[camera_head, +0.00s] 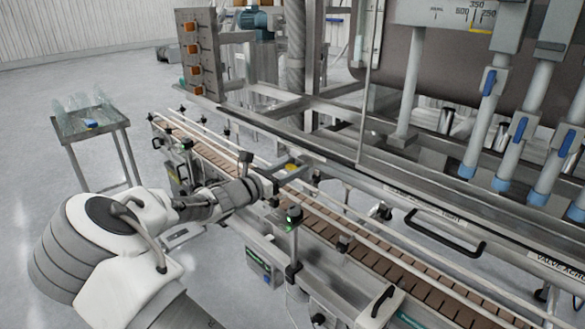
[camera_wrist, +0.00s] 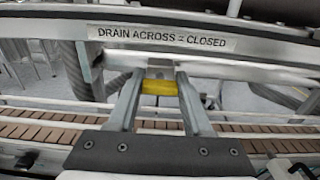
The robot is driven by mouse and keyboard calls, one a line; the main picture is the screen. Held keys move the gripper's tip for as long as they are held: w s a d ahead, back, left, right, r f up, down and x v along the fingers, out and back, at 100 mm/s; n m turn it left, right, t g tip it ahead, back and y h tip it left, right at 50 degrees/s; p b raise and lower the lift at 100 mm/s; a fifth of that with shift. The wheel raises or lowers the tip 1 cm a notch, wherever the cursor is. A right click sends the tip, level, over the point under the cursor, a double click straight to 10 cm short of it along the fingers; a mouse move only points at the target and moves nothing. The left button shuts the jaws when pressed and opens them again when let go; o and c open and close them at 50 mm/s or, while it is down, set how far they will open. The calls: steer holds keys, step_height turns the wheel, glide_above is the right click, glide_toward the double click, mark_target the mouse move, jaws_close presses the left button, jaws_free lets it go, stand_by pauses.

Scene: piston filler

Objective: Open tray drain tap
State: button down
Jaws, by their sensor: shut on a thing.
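The tray drain tap shows as a short yellow handle (camera_wrist: 159,87) between my fingers in the wrist view, just below the label plate (camera_wrist: 162,39) reading "DRAIN ACROSS = CLOSED". My gripper (camera_wrist: 158,80) is shut on this yellow handle, with one finger on each side. In the head view, my gripper (camera_head: 286,173) reaches over the conveyor to the machine's front edge, where a bit of yellow (camera_head: 291,167) shows. The tap's body is mostly hidden, and I cannot tell which way the handle is turned.
The brown slatted conveyor (camera_head: 335,225) with its guide rails runs under my gripper. A black handle (camera_head: 445,236) and filling nozzles (camera_head: 483,125) are to the right. A small side table (camera_head: 78,135) stands at the left. Clear floor lies between it and the conveyor.

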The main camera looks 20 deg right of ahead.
steer(key=shift+f+m, duration=0.1)
steer(key=shift+m, duration=0.2)
steer(key=m+b, duration=0.3)
steer(key=m, duration=0.1)
steer(key=shift+f+m, duration=0.15)
steer(key=shift+m, duration=0.15)
steer(key=m+b, duration=0.4)
steer(key=shift+s+f, duration=0.1)
steer(key=m+b, duration=0.5)
steer(key=shift+f, duration=0.1)
steer(key=m+b, duration=0.2)
steer(key=b, duration=0.1)
steer(key=shift+m, duration=0.3)
steer(key=shift+m+b, duration=0.5)
steer(key=shift+b, duration=0.3)
steer(key=shift+r, duration=0.25)
